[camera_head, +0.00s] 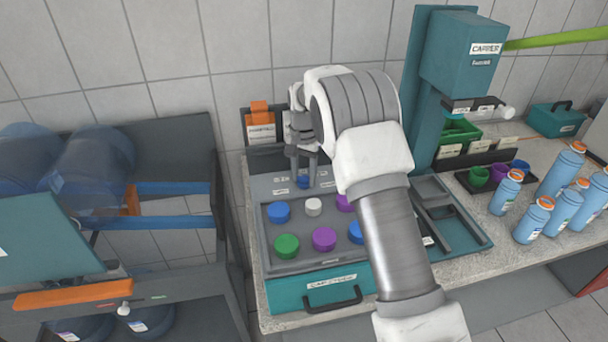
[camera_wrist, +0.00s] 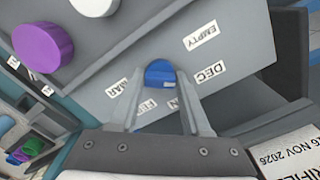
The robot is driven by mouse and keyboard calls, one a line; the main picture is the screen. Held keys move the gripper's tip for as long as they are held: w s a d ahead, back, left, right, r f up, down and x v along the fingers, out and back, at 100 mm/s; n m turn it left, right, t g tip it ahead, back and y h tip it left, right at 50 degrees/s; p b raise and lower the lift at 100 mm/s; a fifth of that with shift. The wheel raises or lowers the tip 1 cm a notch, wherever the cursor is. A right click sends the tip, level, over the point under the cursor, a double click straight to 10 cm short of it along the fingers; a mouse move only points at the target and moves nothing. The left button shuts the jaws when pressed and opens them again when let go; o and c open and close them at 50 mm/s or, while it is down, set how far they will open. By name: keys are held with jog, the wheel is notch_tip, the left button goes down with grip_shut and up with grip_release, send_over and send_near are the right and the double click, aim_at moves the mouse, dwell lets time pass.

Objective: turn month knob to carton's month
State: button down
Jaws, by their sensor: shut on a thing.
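The blue month knob (camera_wrist: 160,72) is small and round and sits on a sloped grey panel (camera_wrist: 104,82). My gripper (camera_wrist: 161,88) is shut on it, with one finger on each side. Labels around the knob read DEC (camera_wrist: 210,73) at right and MAR at left; another below is partly hidden by a finger. In the head view, my gripper (camera_head: 303,176) points down at the knob (camera_head: 303,183) at the panel's back. I cannot tell the knob's pointed direction.
Blue (camera_head: 278,212), green (camera_head: 287,246), purple (camera_head: 324,239) and white (camera_head: 313,207) round caps sit in the tray in front. A teal capper (camera_head: 450,60) stands at right, with several blue bottles (camera_head: 536,221) further right. A rack with large blue jugs (camera_head: 92,170) is at left.

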aim_at(304, 176)
dwell(0.5)
jog(key=shift+c, duration=1.8)
grip_release()
notch_tip(304, 176, up, 18)
jog(key=shift+f+p, duration=0.25)
jog(key=shift+p, duration=0.1)
